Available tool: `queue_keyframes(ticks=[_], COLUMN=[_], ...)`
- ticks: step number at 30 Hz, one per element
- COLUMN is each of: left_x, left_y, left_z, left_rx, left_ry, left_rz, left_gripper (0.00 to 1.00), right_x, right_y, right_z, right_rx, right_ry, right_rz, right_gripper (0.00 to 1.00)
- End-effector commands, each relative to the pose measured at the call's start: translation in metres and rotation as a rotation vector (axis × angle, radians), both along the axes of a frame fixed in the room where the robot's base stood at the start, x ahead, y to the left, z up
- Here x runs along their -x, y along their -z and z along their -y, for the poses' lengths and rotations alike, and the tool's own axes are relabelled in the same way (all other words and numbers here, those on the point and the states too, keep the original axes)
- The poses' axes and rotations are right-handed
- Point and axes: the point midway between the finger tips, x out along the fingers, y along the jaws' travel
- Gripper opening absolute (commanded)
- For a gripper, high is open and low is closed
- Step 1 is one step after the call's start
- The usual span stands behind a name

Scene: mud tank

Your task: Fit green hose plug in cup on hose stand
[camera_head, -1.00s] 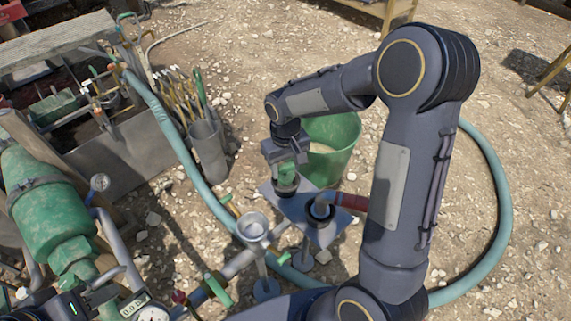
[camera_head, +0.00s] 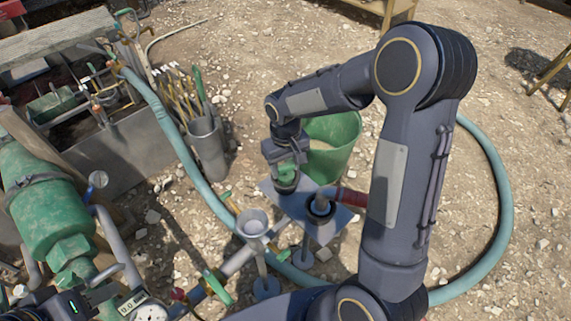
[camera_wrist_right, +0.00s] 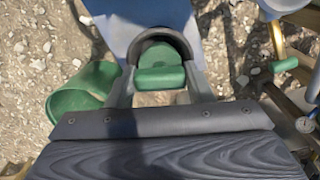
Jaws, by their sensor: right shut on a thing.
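My right gripper (camera_head: 287,176) points down over the hose stand (camera_head: 333,222), shut on the green hose plug (camera_head: 288,173). In the right wrist view the plug (camera_wrist_right: 160,77) sits between the two fingers of my right gripper (camera_wrist_right: 161,88). The plug's round end lies within the rim of the dark cup (camera_wrist_right: 178,38) on the stand's plate. The cup (camera_head: 286,188) is partly hidden by the gripper in the head view; how deep the plug sits cannot be told. A dark part of my left gripper (camera_head: 62,303) shows at the bottom left, its fingers not clear.
A hose end with a red collar (camera_head: 352,197) stands in the other cup of the stand. A green bucket (camera_head: 338,140) is just behind. A grey funnel (camera_head: 253,224) and pipes with green-handled valves (camera_head: 217,288) are left of the stand. A teal hose (camera_head: 495,180) curves around on the gravel.

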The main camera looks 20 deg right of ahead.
Motion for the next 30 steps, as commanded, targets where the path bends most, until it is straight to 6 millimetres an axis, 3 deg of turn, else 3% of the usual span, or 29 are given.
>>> queue_keyframes(ticks=[30], left_x=[0.0], left_y=[0.0071], left_z=[0.0], left_rx=[0.0], left_ry=[0.0], left_rz=[0.0], left_gripper=[0.36], right_x=[-0.0001], right_y=[0.01], right_z=[-0.0001], right_rx=[0.0], right_ry=[0.0], right_rz=[0.0], right_gripper=[0.24])
